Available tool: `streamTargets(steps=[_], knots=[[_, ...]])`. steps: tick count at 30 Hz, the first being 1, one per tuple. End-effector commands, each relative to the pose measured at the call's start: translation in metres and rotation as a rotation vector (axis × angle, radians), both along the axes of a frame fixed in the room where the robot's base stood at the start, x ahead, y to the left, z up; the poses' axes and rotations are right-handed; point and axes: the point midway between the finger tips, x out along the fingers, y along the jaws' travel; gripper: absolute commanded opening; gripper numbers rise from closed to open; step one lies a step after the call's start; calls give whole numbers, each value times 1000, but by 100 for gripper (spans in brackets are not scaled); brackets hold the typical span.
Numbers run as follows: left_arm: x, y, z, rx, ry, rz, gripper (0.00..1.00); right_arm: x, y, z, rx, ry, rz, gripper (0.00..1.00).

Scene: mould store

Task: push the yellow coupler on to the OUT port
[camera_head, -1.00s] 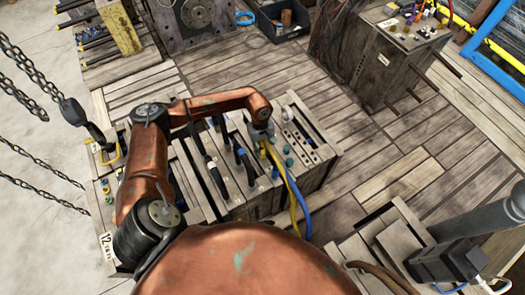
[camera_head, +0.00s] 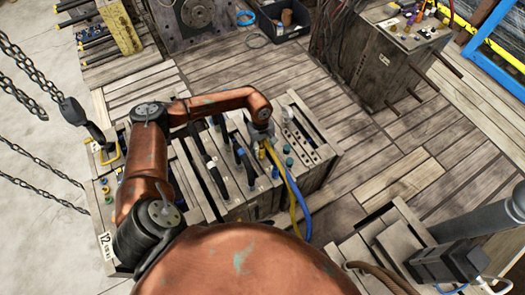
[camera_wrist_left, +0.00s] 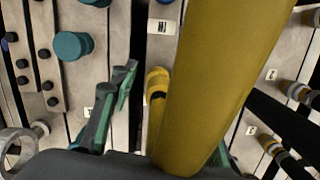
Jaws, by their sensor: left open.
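My left gripper (camera_head: 262,133) is over the top of a pale slatted mould block (camera_head: 325,153), pointing down. Its green fingers (camera_wrist_left: 163,108) are apart in the left wrist view; the right finger is mostly hidden behind a thick yellow hose (camera_wrist_left: 212,80). A yellow cylindrical fitting (camera_wrist_left: 157,85) with a black band lies between the fingers. I cannot tell whether it is the coupler or a port, or whether the fingers touch it. The yellow hose (camera_head: 280,172) hangs from beside the gripper in the head view. The label (camera_wrist_left: 162,26) near the fitting is not clearly readable. My right gripper is not in view.
A blue hose (camera_head: 296,190) hangs beside the yellow one. Teal knobs (camera_wrist_left: 73,45) and banded fittings (camera_wrist_left: 285,155) stand around the fingers. Chains (camera_head: 40,85) hang at the left. A cabinet (camera_head: 385,60) stands at the back right. Plank floor (camera_head: 410,140) lies open to the right.

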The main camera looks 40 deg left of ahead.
Motion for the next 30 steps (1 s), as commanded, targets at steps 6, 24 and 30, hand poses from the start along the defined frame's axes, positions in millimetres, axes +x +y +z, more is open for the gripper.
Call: streamTargets(steps=[6, 24, 30], knots=[[2, 2, 12, 1, -2, 0, 42, 0, 0, 0, 0, 0, 1, 42], [9, 12, 114, -1, -1, 0, 42, 0, 1, 0, 1, 0, 0, 42], [9, 12, 119, 0, 0, 0, 42, 0, 1, 0, 1, 0, 0, 42]])
